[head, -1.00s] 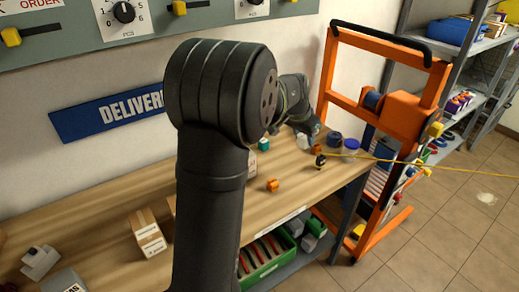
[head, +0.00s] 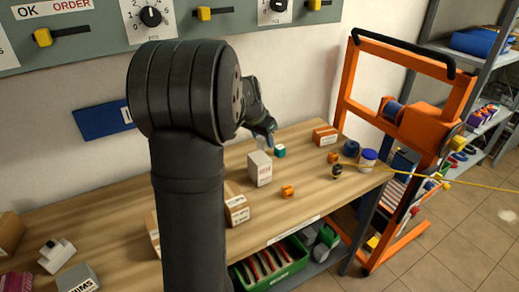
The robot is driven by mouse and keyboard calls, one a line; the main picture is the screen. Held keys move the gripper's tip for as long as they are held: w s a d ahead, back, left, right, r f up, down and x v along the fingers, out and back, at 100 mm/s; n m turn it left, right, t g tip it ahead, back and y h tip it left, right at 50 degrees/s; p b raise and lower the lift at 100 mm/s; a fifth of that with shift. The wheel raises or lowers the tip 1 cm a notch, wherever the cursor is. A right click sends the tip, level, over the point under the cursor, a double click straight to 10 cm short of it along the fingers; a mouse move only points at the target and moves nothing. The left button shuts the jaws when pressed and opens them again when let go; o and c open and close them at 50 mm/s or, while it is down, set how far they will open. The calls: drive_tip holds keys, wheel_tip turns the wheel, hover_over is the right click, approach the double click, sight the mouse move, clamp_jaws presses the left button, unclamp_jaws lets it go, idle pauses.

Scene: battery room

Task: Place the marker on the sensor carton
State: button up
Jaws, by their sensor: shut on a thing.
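My gripper (head: 264,140) is over the bench, just behind and above a pale upright carton (head: 260,170) with red print. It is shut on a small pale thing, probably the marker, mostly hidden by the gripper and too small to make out. A brown carton (head: 325,136) with a white label lies at the back right. More labelled brown cartons (head: 237,209) stand beside my arm, partly hidden by it. The print is too small to tell which one is the sensor carton.
A teal block (head: 279,151) sits close to the gripper. Orange blocks (head: 287,191), a dark blue roll (head: 351,148), a blue-lidded jar (head: 368,157) and a black-and-yellow item (head: 337,172) stand to the right. An orange frame (head: 397,130) stands past the bench end. Bench front is fairly clear.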

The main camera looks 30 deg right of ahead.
sight(257, 143)
drive_tip(key=shift+w+a+f, duration=0.25)
drive_tip(key=shift+w+f, duration=0.2)
drive_tip(key=shift+w, duration=0.25)
drive_tip(key=shift+f, duration=2)
drive_tip(key=shift+f, duration=0.1)
drive_tip(key=o, duration=1)
drive_tip(key=shift+a+r, duration=0.1)
drive_tip(key=shift+r, duration=0.3)
drive_tip(key=v, duration=1.1)
drive_tip(key=shift+s+a+r, duration=0.15)
drive_tip(key=shift+a, duration=0.05)
